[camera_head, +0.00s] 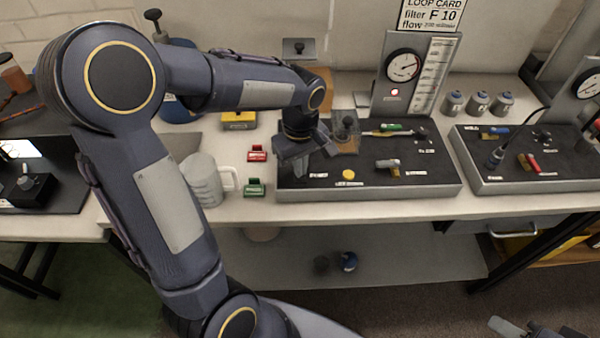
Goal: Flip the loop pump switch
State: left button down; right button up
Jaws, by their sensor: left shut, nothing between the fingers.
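My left gripper (308,152) is shut and empty, over the left part of the dark-topped loop board (300,190). A small dark knob or switch under a clear cover (346,134) is right beside its fingers. I cannot tell whether they touch. The board's small labels are too small to read, so I cannot tell for sure which part is the loop pump switch. My arm and gripper hide the board's far left corner. Part of my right gripper (520,326) shows at the bottom right edge, and its jaw opening cannot be made out.
The board also carries a gauge panel (425,75), a yellow button (348,174), a grey valve (388,166) and a green-handled tool (391,127). A pale ribbed mug (202,180) stands left. A second board (520,183) and several metal canisters are right.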

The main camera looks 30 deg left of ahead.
pick_arm(q)
jog(key=shift+f+b, duration=0.3)
jog(key=shift+f, duration=0.15)
jog(key=shift+r+p, duration=2.9)
jog(key=shift+r, duration=0.65)
jog(key=s+d+r+m+t+h, duration=0.2)
jog(key=s+m, duration=0.3)
jog(key=s, duration=0.3)
jog(key=s+d+r+m+t+h, duration=0.1)
jog(key=s+d+r+m+t, duration=0.1)
jog(key=s+m, duration=0.3)
jog(key=s+r+t, duration=0.1)
jog(key=s, duration=0.3)
jog(key=shift+m+t+h, duration=0.3)
jog(key=shift+m+h, duration=0.1)
